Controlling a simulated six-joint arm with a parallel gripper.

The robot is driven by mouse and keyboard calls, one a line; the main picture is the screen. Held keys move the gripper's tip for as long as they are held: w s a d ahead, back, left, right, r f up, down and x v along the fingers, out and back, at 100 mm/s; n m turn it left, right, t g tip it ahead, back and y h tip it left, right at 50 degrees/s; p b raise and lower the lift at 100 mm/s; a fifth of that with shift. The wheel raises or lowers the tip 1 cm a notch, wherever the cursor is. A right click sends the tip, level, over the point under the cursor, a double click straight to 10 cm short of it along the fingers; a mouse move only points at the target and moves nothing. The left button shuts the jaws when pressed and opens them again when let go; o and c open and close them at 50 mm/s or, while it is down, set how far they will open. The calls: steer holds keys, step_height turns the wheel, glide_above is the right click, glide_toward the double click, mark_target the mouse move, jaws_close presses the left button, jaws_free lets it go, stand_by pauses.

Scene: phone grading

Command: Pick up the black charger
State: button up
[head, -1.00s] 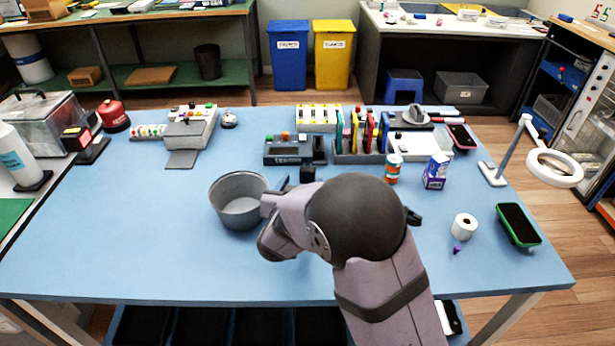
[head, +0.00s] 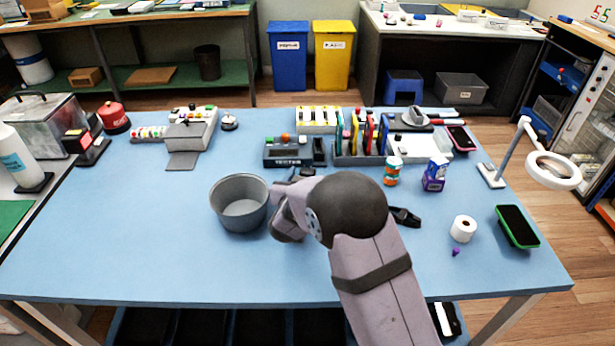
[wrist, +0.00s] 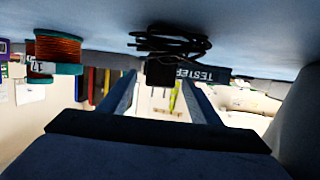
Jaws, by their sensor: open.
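The black charger (wrist: 160,72) is in the wrist view, which is upside down. It is a small dark block with two prongs, and its coiled black cable (wrist: 168,42) lies on the blue table. My gripper (wrist: 160,95) is open, with one dark finger on each side of the charger's place in the picture. The charger appears beyond the fingertips; I cannot tell the exact gap. In the head view my gripper (head: 292,178) is low over the table, right of the grey pot, and my arm hides much of it. I cannot clearly separate the charger from the fingers there.
A grey pot (head: 240,203) stands close left of my gripper. A tester (head: 287,152) lies beyond it. A wire spool (head: 393,171) and a purple-white box (head: 434,174) stand to the right. A black item (head: 405,217) lies beside my arm. The table's left front is clear.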

steer(key=c, duration=1.2)
steer(key=shift+o, duration=0.2)
steer(key=shift+r, duration=0.15)
